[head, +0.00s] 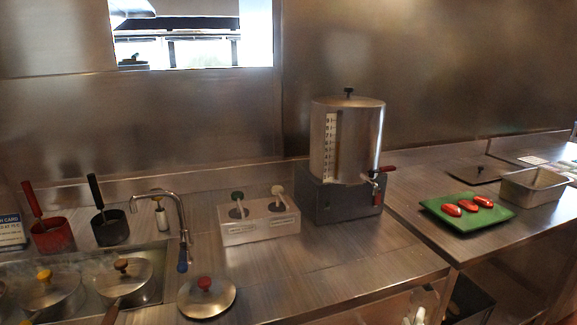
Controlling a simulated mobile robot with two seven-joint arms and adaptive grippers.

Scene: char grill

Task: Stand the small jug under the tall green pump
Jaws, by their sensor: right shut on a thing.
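The green-topped pump (238,198) stands in the left side of a steel pump box (261,223) on the counter. A cream-topped pump (278,193) stands to its right in the same box. The counter in front of the box is bare. My right gripper (417,308) shows small at the bottom edge, in front of and below the counter's front edge. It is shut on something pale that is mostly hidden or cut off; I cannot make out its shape. I cannot clearly see the small jug. My left gripper is not in view.
A tall steel dispenser (347,140) with a red-handled tap stands right of the pumps. A tap (180,220), a red-knobbed lid (207,297) and lidded pots lie left. A green tray (468,213) with red items and a steel pan (533,186) are right.

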